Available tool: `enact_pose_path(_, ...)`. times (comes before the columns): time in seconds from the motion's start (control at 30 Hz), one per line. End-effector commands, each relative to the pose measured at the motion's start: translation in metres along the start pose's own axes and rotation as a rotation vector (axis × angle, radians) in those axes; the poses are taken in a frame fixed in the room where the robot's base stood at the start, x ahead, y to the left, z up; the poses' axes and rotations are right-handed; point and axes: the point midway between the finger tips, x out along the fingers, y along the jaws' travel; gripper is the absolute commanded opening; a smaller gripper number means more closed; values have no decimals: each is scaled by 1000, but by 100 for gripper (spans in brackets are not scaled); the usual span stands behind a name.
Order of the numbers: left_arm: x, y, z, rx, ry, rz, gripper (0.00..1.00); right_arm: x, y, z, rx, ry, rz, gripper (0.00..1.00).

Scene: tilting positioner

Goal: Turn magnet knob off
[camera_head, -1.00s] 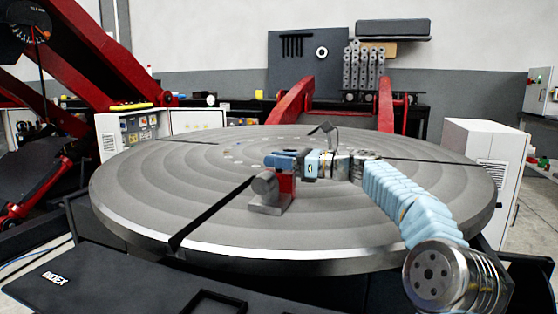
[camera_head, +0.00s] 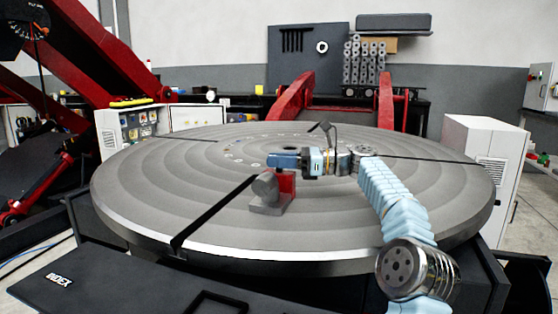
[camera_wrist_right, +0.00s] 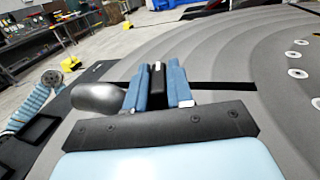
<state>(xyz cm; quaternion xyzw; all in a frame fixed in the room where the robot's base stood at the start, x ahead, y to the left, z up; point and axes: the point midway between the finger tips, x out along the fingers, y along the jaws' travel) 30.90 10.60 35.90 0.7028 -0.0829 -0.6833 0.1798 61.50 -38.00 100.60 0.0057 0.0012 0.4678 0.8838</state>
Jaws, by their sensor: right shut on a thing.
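The magnet base stands on the round grooved table, with a red block (camera_head: 286,182) and a rounded grey part (camera_head: 265,186) at its left. The grey part also shows left of the fingers in the right wrist view (camera_wrist_right: 97,97). My right gripper (camera_head: 284,160) is at the top of the red block. In the right wrist view, the blue fingers of my right gripper (camera_wrist_right: 157,88) are shut on a narrow black knob (camera_wrist_right: 157,75) between them. The knob's setting cannot be read. My left gripper is not in view.
The large grey turntable (camera_head: 150,205) has dark slots and is mostly bare around the magnet base. A black panel marked INDEX (camera_head: 75,280) lies at the front left. White cabinets (camera_head: 470,165) and red arms (camera_head: 295,97) stand beyond the table's edge.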

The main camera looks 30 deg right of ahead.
Motion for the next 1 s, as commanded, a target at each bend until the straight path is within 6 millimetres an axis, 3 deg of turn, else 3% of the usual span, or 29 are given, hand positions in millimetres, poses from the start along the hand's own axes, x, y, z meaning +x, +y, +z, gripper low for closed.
enact_pose_path(0.1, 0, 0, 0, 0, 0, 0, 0, 0, 0, 0, 0, -1, 0, 0)
enact_pose_path(0.13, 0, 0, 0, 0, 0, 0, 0, 0, 0, 0, 0, -1, 0, 23)
enact_pose_path(0.27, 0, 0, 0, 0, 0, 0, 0, 0, 0, 0, 1, 0, 0, 43)
enact_pose_path(0.57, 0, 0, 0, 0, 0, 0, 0, -2, 0, 0, 1, 0, -2, 43)
enact_pose_path(1.0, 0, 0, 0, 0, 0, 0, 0, -68, -1, 0, 0, 0, -3, 43)
